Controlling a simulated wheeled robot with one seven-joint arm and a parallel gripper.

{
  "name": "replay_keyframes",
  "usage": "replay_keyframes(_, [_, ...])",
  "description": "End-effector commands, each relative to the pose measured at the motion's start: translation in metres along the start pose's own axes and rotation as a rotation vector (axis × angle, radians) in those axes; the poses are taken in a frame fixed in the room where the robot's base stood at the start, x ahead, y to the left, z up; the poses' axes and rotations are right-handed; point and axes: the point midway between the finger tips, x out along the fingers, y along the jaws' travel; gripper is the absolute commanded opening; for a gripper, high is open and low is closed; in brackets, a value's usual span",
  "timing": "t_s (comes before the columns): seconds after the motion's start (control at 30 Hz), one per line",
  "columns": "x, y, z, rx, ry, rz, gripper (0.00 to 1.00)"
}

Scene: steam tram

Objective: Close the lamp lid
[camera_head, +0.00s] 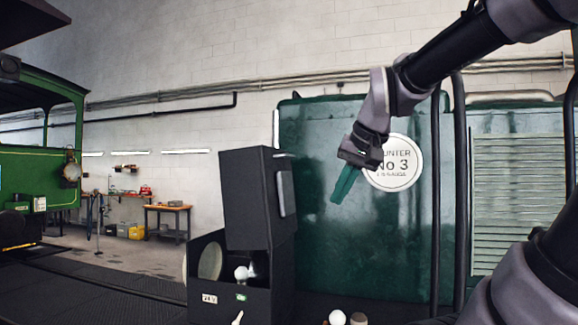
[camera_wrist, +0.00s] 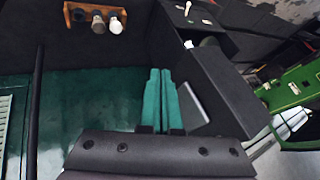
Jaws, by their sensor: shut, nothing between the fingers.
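The black lamp box (camera_head: 232,302) stands low in the middle of the head view, its top open. Its black lid (camera_head: 250,200) stands upright above the box, with a grey plate (camera_head: 281,193) on its right side. Inside the box are a round pale disc (camera_head: 210,261) and a white bulb (camera_head: 241,273). My gripper (camera_head: 336,201) is shut and empty, its green fingers pointing down, to the right of the raised lid and apart from it in the head view. In the wrist view the shut fingers (camera_wrist: 160,72) show beside the lid (camera_wrist: 222,80); the gap is hard to judge.
A green tank wall (camera_head: 320,250) with a round white sign (camera_head: 393,162) stands behind my gripper. Dark vertical rails (camera_head: 459,200) stand to the right. A wooden rack (camera_wrist: 76,15) with bulbs (camera_wrist: 116,25) lies near the box. A workbench (camera_head: 168,208) stands far back left.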

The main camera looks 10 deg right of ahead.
Motion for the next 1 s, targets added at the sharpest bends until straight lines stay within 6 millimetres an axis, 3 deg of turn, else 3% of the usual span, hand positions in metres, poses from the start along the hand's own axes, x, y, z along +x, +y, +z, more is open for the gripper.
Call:
replay_keyframes(0.03, [-0.007,-0.013,-0.031,0.007,-0.004,-0.003,0.00])
replay_keyframes(0.1, [-0.018,-0.030,-0.073,0.016,-0.013,-0.007,0.00])
replay_keyframes(0.3, [-0.036,-0.072,-0.187,0.042,-0.030,-0.012,0.00])
replay_keyframes(0.5, [-0.038,-0.102,-0.276,0.061,-0.038,-0.012,0.00])
replay_keyframes(0.7, [-0.034,-0.116,-0.317,0.069,-0.041,-0.012,0.00])
replay_keyframes(0.87, [-0.029,-0.118,-0.324,0.070,-0.042,-0.011,0.00])
replay_keyframes(1.0, [-0.011,-0.118,-0.322,0.069,-0.044,-0.010,0.00])
